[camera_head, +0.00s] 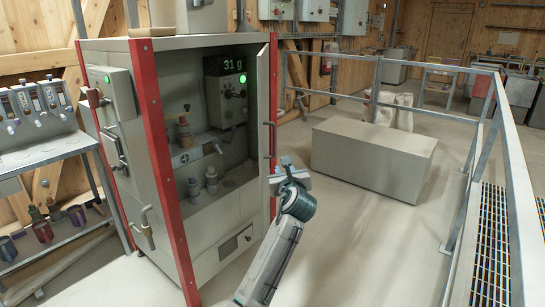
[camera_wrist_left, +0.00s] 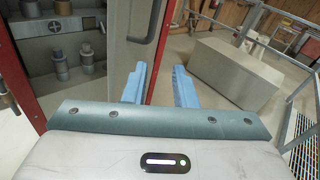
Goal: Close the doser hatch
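The doser is a grey cabinet with red corner posts (camera_head: 160,150), and its front stands open. Its grey hatch door (camera_head: 263,100) is swung outward at the right side of the opening, seen nearly edge-on, with a dark vertical bar handle (camera_head: 270,139). In the left wrist view the door (camera_wrist_left: 127,45) and its handle (camera_wrist_left: 156,20) are just ahead and slightly left of the fingers. My left gripper (camera_head: 286,163) is beside the door's lower right, below the handle. Its blue fingers (camera_wrist_left: 160,72) are apart with nothing between them. My right gripper is not in view.
Inside the cabinet are a control box with a "31 g" display (camera_head: 232,66) and several small weights or canisters (camera_head: 211,178). A grey box (camera_head: 372,158) stands to the right, near metal railings (camera_head: 508,130). A shelf rack (camera_head: 45,150) stands left. Floor before the box is clear.

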